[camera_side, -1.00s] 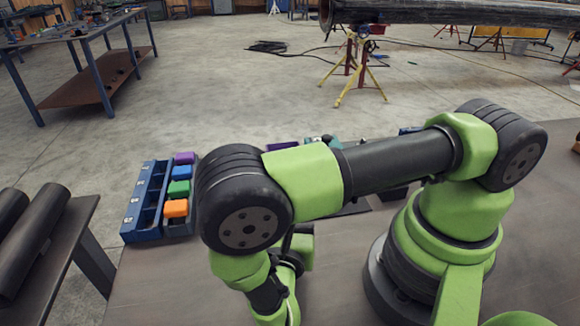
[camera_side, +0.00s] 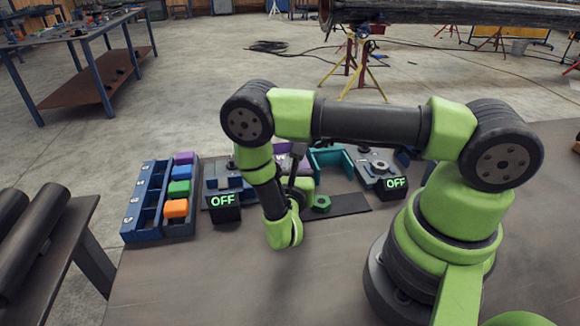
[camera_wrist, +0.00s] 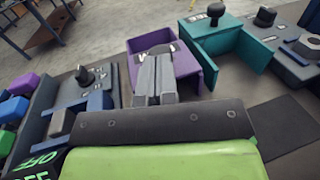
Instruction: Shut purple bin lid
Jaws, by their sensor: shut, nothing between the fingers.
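The purple bin (camera_wrist: 135,72) is in the upper middle of the wrist view, a box with a pale label partly covered by my fingers. In the side view only a bit of the purple bin (camera_side: 282,148) shows behind my gripper (camera_side: 302,185).
A teal bin (camera_wrist: 215,38) with its own panel (camera_wrist: 258,53) swung out stands right of the purple one. A green nut (camera_side: 321,203) lies on a dark mat. OFF boxes (camera_side: 224,208) (camera_side: 393,184) stand on both sides. Colored blocks (camera_side: 179,188) fill a tray at left.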

